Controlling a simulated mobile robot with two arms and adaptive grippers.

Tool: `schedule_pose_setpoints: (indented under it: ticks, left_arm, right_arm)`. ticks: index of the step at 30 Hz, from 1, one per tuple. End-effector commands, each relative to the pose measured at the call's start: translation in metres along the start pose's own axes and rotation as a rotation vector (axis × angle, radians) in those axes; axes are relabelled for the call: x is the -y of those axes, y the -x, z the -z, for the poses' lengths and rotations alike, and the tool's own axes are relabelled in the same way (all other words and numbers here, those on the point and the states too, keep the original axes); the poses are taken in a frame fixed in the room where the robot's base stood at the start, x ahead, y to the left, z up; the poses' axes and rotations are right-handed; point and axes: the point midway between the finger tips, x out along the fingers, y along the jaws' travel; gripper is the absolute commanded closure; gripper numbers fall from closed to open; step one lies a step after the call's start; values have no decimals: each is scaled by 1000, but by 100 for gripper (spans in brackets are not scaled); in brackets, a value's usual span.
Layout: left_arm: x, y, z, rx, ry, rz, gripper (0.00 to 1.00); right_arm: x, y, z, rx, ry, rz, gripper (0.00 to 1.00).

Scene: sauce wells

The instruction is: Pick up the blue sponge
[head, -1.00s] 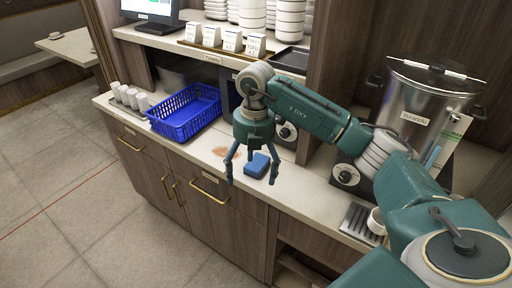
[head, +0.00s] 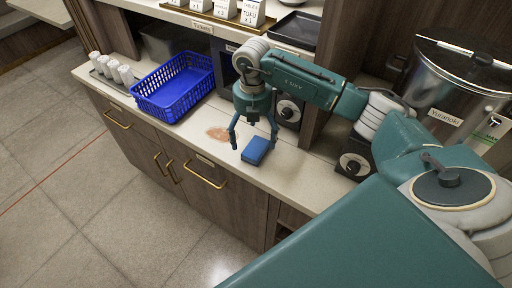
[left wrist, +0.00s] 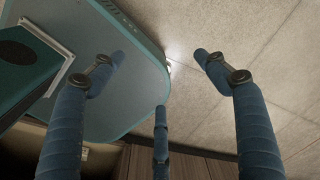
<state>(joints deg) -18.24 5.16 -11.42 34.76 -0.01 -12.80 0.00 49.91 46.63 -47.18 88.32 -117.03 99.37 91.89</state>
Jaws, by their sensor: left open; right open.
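The blue sponge (head: 256,150) lies on the pale counter (head: 300,172), near its front edge. My right gripper (head: 254,142) points down over the sponge, with its fingers spread. One finger is to the left of the sponge and one is at its right side; I cannot tell whether they touch it. My left gripper (left wrist: 160,75) is open and empty in the left wrist view, with floor and part of my own body behind it. It does not show in the head view.
A blue basket (head: 175,88) and several white rolled items (head: 112,68) stand at the left of the counter. A brown stain (head: 218,133) lies left of the sponge. A large metal urn (head: 462,85) stands at the right. A shelf with small signs (head: 252,12) is above.

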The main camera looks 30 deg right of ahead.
Motion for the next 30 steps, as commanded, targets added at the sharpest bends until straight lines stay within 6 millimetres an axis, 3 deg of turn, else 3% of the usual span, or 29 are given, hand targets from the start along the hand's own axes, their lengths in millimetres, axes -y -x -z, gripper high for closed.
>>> schedule_pose_setpoints:
  ticks: [3, 7, 16, 24, 30]
  left_arm:
    - [-3, 18, 30, -41, 4, -4, 26]
    - [-8, 22, 49, -68, 7, -10, 26]
    - [-9, 20, 28, -38, 6, -10, 26]
    - [-6, 20, 19, -24, 3, -7, 26]
    - [-4, 20, 23, -30, 3, -5, 26]
  right_arm:
    - [-1, -16, 2, -4, 1, 6, 11]
    - [-2, -34, 1, -3, 1, 3, 11]
    - [-2, -41, 0, -1, 2, 1, 11]
    - [-2, -41, 0, -1, 2, 1, 60]
    - [-2, -41, 0, -1, 2, 1, 61]
